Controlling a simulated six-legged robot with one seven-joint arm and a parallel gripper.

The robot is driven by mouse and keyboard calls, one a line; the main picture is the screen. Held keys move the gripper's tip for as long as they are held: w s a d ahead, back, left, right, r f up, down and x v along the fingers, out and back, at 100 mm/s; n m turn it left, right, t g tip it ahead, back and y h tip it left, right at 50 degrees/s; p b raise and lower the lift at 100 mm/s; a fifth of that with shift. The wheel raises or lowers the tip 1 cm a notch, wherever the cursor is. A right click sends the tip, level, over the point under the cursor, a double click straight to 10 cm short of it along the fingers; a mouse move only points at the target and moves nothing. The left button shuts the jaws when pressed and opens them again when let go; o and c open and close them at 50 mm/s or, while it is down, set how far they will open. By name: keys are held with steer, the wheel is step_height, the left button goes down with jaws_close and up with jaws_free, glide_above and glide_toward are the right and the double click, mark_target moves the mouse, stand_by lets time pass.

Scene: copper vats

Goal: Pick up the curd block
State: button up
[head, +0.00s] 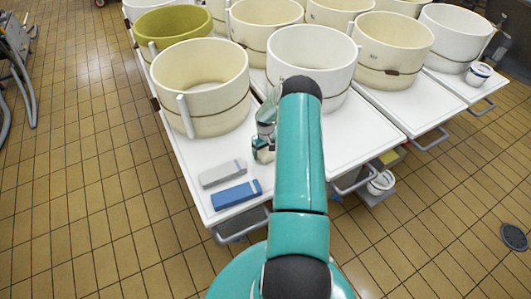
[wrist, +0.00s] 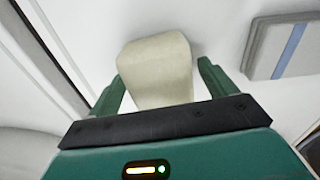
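The curd block (wrist: 155,58) is a cream, rounded block lying on the white surface in the wrist view. My gripper (wrist: 162,72) is open, with one green finger on each side of the block's near part. The left finger is close to the block; whether it touches I cannot tell. A gap shows between the block and the right finger. In the head view, my gripper (head: 263,151) is low over the white table (head: 205,150), partly behind my arm. I cannot make out the curd block there.
A grey box (head: 222,173) and a blue box (head: 237,194) lie near the table's front left corner. A cream vat (head: 208,112) and a white vat (head: 325,50) stand behind my gripper. A grey box with a blue stripe (wrist: 270,65) lies right of the block in the wrist view.

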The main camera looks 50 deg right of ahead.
steer(key=c, duration=1.1)
steer(key=shift+r, duration=0.2)
